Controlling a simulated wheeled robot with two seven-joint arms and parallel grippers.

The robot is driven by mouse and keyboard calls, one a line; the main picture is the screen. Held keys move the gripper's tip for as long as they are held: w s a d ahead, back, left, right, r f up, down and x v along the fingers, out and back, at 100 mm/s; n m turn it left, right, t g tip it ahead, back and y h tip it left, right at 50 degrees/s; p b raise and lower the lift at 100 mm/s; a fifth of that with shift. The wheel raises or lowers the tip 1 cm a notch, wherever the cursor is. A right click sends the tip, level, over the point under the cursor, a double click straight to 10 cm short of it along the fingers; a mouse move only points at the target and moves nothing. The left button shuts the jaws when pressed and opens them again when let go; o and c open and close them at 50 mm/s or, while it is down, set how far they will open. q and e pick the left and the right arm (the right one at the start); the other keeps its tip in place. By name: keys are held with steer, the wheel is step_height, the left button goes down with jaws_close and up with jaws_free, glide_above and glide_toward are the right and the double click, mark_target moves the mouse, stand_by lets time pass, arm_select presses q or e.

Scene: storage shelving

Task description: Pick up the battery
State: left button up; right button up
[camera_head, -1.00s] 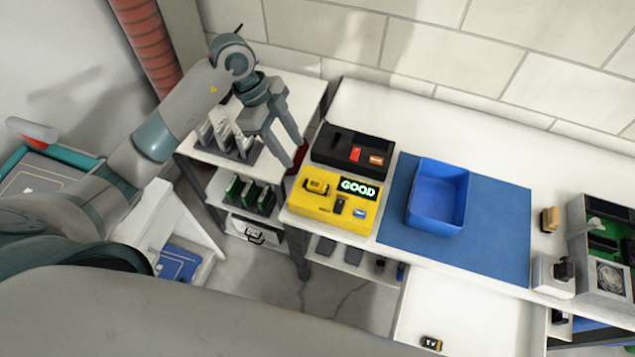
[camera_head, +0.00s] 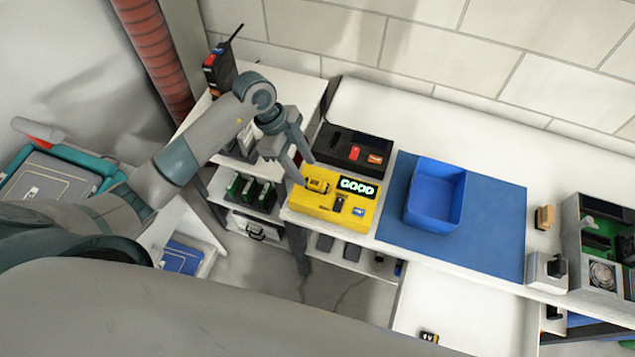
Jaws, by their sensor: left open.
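A yellow tester (camera_head: 302,207) with a lit "GOOD" display stands at the left end of the white bench. A small yellow and black battery (camera_head: 318,186) appears to sit in its upper left part. My left gripper (camera_head: 306,173) is open, its fingers pointing down just above and left of that battery. It appears empty, and I cannot tell whether a finger touches the battery. My right gripper is not in view.
A black device (camera_head: 345,150) with red and orange parts is just behind the tester. A blue bin (camera_head: 435,195) stands on a blue mat (camera_head: 495,245) to the right. A black radio (camera_head: 221,72) stands on the left shelf unit. The bench behind the mat is clear.

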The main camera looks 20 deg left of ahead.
mark_target(311, 181)
arm_select(q)
steer(key=p+x, duration=0.1)
steer(key=x, duration=0.2)
steer(key=shift+s, duration=0.15)
steer(key=shift+d+f+p, duration=0.25)
steer(key=shift+f+p, duration=0.1)
steer(key=shift+f, duration=0.3)
jaws_close()
